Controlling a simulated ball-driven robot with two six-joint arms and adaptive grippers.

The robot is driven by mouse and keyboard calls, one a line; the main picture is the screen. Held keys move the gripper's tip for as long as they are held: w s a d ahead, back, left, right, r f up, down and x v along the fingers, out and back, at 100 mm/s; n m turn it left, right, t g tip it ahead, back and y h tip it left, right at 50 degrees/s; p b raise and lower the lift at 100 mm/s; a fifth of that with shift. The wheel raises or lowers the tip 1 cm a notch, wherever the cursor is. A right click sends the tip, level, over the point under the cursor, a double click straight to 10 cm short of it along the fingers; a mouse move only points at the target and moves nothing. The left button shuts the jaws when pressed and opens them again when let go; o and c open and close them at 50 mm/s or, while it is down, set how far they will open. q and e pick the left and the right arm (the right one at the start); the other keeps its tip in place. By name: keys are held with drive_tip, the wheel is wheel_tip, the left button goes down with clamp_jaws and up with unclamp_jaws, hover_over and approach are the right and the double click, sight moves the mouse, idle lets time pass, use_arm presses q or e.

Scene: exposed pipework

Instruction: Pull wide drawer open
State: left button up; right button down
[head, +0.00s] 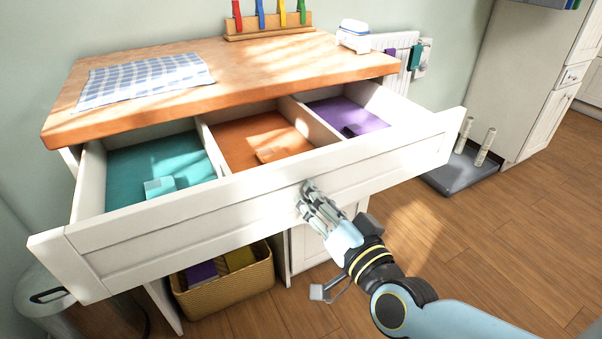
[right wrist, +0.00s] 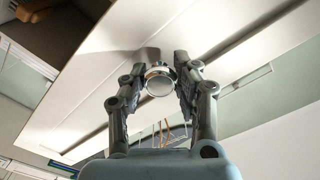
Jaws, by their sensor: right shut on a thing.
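The wide white drawer (head: 250,203) stands pulled out from under the wooden top. It has three compartments, lined teal on the left, orange in the middle and purple on the right. My right gripper (head: 307,192) is at the middle of the drawer front. In the right wrist view my right gripper (right wrist: 165,75) has its fingers on both sides of a round metal knob (right wrist: 160,82), shut on it. In the head view the fingers hide the knob. My left gripper is not in view.
Small blocks lie in the compartments, such as a teal one (head: 159,187). A wicker basket (head: 225,290) sits below the drawer. A checked cloth (head: 145,78) lies on the wooden top (head: 240,65). A grey base with two posts (head: 455,177) stands at right. Wood floor lies open in front.

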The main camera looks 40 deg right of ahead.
drive_tip(key=shift+v, duration=1.75)
drive_tip(key=c, duration=0.9)
unclamp_jaws()
